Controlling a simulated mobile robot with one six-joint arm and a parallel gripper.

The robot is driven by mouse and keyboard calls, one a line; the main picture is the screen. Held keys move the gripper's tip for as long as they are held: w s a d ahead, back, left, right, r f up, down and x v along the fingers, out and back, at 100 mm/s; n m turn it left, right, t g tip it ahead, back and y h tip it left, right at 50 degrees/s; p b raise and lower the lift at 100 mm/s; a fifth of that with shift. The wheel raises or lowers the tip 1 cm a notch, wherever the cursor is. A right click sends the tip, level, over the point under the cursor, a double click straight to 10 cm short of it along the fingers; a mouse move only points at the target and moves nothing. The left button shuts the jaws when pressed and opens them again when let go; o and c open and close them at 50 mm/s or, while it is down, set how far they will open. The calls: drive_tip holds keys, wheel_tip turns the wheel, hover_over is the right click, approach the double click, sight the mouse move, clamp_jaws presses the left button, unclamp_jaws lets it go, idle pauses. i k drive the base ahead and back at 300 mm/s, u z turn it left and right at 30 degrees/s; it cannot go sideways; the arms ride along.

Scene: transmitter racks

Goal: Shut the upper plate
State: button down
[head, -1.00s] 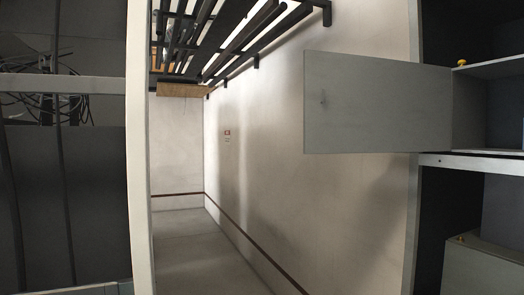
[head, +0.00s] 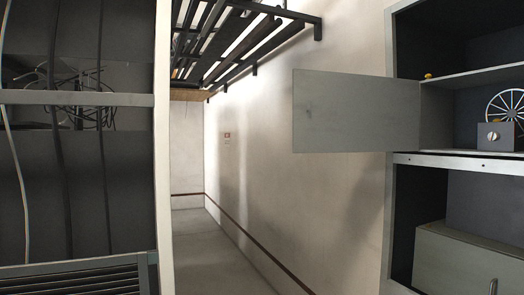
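The upper plate (head: 355,112) is a flat grey panel on the rack (head: 388,215) at the right. It stands open, swung out from the rack into the aisle, with its free edge towards the left. The compartment behind it is uncovered. Inside are a spoked wheel (head: 503,108) and a small grey box with a round knob (head: 495,137). My gripper is not in view.
A lower grey panel with a handle (head: 465,262) is at bottom right. A small yellow piece (head: 428,76) is by the upper shelf edge. An open rack with cables (head: 75,95) stands left. The aisle floor (head: 222,255) between is clear; black overhead bars (head: 235,45) hang above.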

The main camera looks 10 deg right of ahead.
sight(349, 112)
drive_tip(key=u, duration=0.1)
drive_tip(key=i, duration=0.75)
drive_tip(key=u, duration=0.95)
drive_tip(key=i, duration=0.6)
drive_tip(key=u, duration=0.5)
drive_tip(key=k, duration=0.95)
drive_tip(key=z, duration=0.2)
drive_tip(key=i, duration=0.25)
drive_tip(key=u, duration=0.05)
